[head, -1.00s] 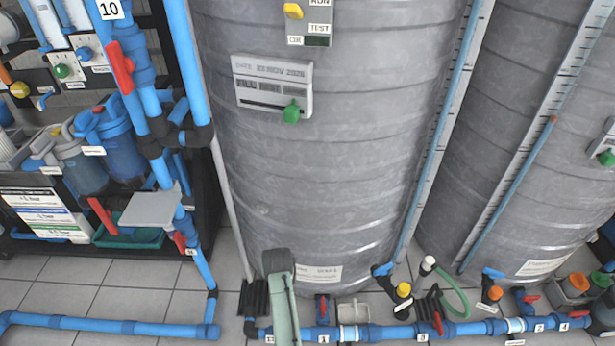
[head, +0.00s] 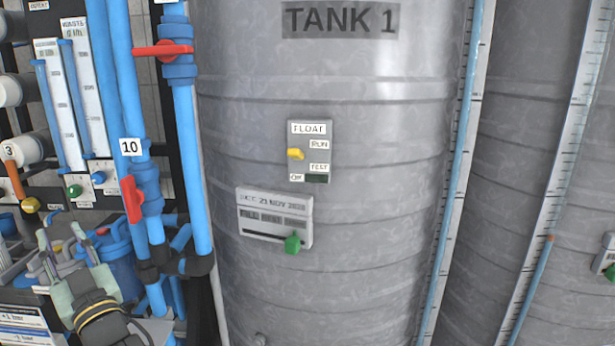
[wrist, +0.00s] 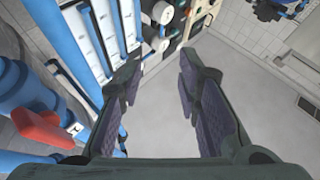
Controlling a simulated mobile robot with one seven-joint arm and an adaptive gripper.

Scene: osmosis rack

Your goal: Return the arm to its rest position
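My gripper (wrist: 160,72) is open in the wrist view, with its two dark padded fingers apart and nothing between them. In the head view my dark and pale green gripper (head: 66,245) shows at the lower left, in front of the blue filter housings and pipes. A red valve handle (wrist: 48,130) and thick blue pipe (wrist: 30,85) lie close on the left of the wrist view. Most of my arm is out of view.
Grey Tank 1 (head: 340,80) stands in the middle, with a float switch panel (head: 310,150) and a date panel (head: 275,217). Vertical blue pipes (head: 190,150) with red valve handles (head: 162,49) stand beside it. Open floor (wrist: 250,100) shows right in the wrist view.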

